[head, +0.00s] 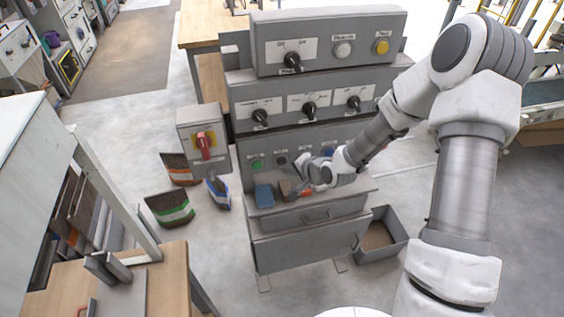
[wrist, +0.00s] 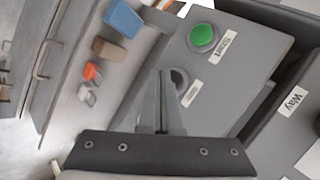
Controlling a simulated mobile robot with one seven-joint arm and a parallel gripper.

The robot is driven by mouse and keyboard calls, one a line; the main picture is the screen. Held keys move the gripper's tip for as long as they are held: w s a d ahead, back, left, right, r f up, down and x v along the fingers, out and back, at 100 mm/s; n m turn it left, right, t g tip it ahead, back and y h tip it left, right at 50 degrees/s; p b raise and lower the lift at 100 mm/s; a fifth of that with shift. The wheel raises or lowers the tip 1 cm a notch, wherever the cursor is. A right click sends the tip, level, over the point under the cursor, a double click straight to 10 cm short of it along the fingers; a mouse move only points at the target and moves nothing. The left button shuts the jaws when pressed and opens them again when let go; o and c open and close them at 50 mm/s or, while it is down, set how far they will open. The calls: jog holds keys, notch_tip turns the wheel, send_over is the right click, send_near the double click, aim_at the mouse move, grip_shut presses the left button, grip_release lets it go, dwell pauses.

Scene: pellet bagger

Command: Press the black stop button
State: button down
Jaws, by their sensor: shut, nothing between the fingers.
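The black stop button (head: 281,160) is on the lower front panel of the grey machine, just right of the green start button (head: 257,163). In the wrist view, a dark round collar (wrist: 181,77) beside the stop label (wrist: 192,94) is partly hidden by the fingertips, and the green start button (wrist: 202,38) is above it. My gripper (head: 299,168) is in front of this panel, close to the stop button. The wrist view shows its two fingers (wrist: 161,74) together and empty, with the tips over the collar's left edge. I cannot tell whether they touch it.
A blue block (head: 264,195), a brown block (wrist: 109,49) and small orange and grey items lie on the ledge below the panel. A blue button (head: 328,152) is farther right. A grey box with a red switch (head: 204,146) stands left of the machine.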

jog(key=s+d, duration=0.1)
jog(key=s, duration=0.4)
jog(key=shift+s+d, duration=0.35)
jog(key=shift+s, duration=0.05)
jog(key=s+d+r+n+g+h, duration=0.1)
jog(key=s+d+r+n+h, duration=0.15)
jog(key=d+r, duration=0.45)
jog(key=s+d+r+n+h, duration=0.2)
jog(key=d+r+n+h, duration=0.15)
jog(key=r, duration=0.55)
jog(key=s+d+r+n, duration=0.1)
jog(key=s+r, duration=0.5)
jog(key=s, duration=0.3)
jog(key=s+d+r+g, duration=0.1)
jog(key=s+r, duration=0.5)
jog(key=s, duration=0.2)
jog(key=shift+s+r+n, duration=0.35)
jog(key=shift+n, duration=0.05)
